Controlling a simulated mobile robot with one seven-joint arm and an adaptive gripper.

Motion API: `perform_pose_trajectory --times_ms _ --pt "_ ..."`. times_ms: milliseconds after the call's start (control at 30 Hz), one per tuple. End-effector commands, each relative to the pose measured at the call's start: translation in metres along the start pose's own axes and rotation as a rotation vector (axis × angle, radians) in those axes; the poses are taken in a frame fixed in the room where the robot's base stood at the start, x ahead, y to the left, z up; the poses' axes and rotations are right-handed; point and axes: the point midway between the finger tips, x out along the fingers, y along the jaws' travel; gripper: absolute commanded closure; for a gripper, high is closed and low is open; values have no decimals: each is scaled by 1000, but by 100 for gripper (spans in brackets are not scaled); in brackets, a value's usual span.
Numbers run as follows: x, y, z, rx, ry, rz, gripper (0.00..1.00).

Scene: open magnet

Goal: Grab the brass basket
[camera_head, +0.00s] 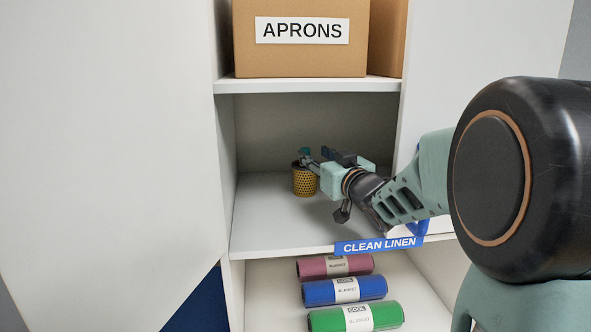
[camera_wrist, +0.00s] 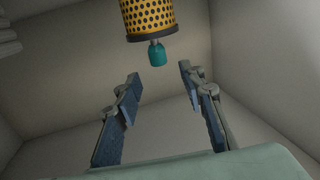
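The brass basket (camera_head: 305,181) is a small yellow perforated cylinder with dark rims. It stands on the middle shelf (camera_head: 275,222) of the open cabinet. A teal knob sits at its top; it shows clearly in the wrist view (camera_wrist: 157,54), where the basket (camera_wrist: 148,16) appears inverted and cut by the top edge. My gripper (camera_head: 316,160) is beside the basket's upper right in the head view. In the wrist view my gripper (camera_wrist: 159,74) is open and empty, with the knob just past the fingertips and roughly between them. Contact cannot be told from the head view.
A cardboard box (camera_head: 300,60) labelled APRONS stands on the shelf above. Rolled blankets, pink (camera_head: 312,267), blue (camera_head: 318,292) and green (camera_head: 325,320), lie below. A blue CLEAN LINEN label (camera_head: 375,245) is on the shelf's front edge. The shelf left of the basket is clear.

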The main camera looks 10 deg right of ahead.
Motion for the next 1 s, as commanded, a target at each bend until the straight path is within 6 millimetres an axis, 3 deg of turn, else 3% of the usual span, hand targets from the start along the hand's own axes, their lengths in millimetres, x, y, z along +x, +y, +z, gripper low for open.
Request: perform_pose_trajectory --times_ms 267,1000 --pt "-7 0 11 60 -3 -43 63" --pt "65 -4 12 61 -3 -43 63"
